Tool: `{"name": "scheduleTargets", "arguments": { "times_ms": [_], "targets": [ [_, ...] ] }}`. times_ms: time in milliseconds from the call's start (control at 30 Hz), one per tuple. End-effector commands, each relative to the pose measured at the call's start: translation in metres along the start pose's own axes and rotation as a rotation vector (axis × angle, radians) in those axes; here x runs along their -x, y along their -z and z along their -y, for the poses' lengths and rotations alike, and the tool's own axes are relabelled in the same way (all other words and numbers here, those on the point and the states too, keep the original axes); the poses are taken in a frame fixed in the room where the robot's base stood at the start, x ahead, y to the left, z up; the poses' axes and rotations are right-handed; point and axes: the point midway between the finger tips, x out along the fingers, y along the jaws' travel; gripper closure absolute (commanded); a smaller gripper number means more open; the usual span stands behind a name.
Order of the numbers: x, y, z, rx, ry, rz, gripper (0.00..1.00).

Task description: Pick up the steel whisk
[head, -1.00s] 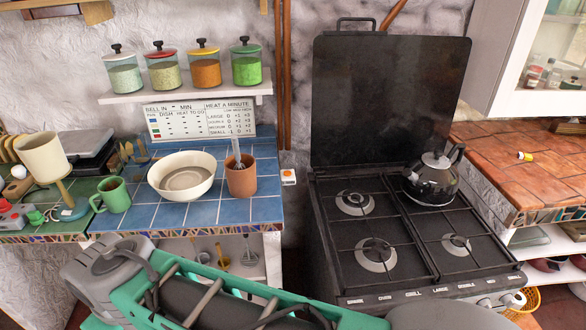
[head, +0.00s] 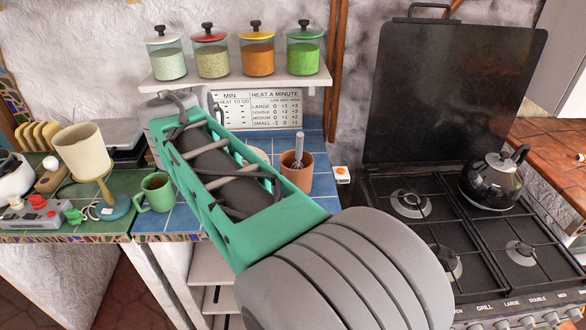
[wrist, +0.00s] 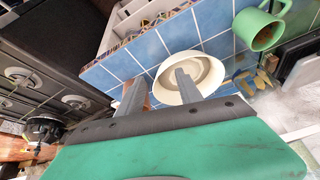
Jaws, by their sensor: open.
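The steel whisk (head: 298,151) stands in a terracotta pot (head: 297,172) on the blue tiled counter, its upper part sticking up above the rim. The whisk cannot be made out in the wrist view. There a small brownish patch, probably the pot (wrist: 152,100), shows between and behind my fingers. My gripper (wrist: 160,77) is open, its two grey fingers apart with nothing held. In the wrist view the right finger overlaps the cream bowl (wrist: 206,72). In the head view my arm hides most of this bowl, and the fingers cannot be made out.
A green mug (head: 157,191) stands left of my arm. A shelf (head: 238,82) with several glass jars hangs above the counter. The stove (head: 425,225) with a black kettle (head: 492,181) is at right. A beige cup-shaped object (head: 80,147) stands at left.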

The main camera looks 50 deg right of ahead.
Motion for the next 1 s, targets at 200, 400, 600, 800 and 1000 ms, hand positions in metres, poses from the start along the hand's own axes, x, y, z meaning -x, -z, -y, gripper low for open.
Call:
{"name": "scheduleTargets", "arguments": {
  "times_ms": [200, 400, 600, 800, 1000],
  "targets": [
    [-0.001, 0.126, -0.089, -0.921, -0.214, -0.143, 0.58],
    [-0.009, 0.143, -0.119, -1.16, -0.256, -0.188, 0.58],
    [-0.035, 0.146, -0.128, -1.158, -0.256, -0.188, 0.58],
    [-0.067, 0.149, -0.138, -1.155, -0.254, -0.189, 0.58],
    [-0.072, 0.15, -0.138, -1.154, -0.25, -0.188, 0.58]
  ]
}}
